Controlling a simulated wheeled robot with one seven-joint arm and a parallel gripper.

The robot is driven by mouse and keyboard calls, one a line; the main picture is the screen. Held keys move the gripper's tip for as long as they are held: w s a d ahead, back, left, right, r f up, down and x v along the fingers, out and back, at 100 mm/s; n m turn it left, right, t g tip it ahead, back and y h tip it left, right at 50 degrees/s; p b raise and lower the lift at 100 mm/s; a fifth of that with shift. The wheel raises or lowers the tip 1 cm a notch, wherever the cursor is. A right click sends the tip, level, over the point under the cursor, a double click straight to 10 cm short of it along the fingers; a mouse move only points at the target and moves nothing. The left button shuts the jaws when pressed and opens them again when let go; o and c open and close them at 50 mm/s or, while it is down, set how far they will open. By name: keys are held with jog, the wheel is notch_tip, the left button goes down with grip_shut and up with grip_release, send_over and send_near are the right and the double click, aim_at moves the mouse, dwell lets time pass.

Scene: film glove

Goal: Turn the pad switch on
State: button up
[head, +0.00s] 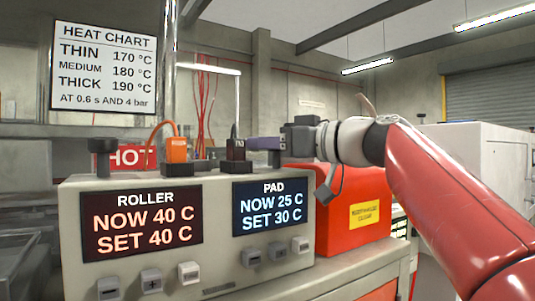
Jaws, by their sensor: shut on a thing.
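The grey control box (218,222) has a ROLLER display reading NOW 40 C, SET 40 C, and a PAD display (270,208) reading NOW 25 C, SET 30 C. The black pad switch (275,160) stands on the box top above the PAD display; mostly its lower stem shows. My gripper (266,143) comes in from the right at switch height and is shut on the pad switch. The purple finger hides the switch's upper part, so its turn position cannot be seen.
A black roller knob (103,152) stands at the box's left end. An orange plug (177,149) and a dark plug (235,151) with cables rise between the two. A red box (350,228) stands right behind the control box, below my arm. Small buttons (151,280) line the front.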

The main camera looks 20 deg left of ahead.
jog(key=shift+w+m+t, duration=0.1)
jog(key=shift+m+t, duration=0.2)
jog(key=shift+t, duration=0.1)
jog(key=o, duration=1)
jog(key=shift+c, duration=0.2)
jog(key=b+v, duration=0.1)
jog(key=v, duration=0.6)
jog(key=shift+d+b, duration=0.4)
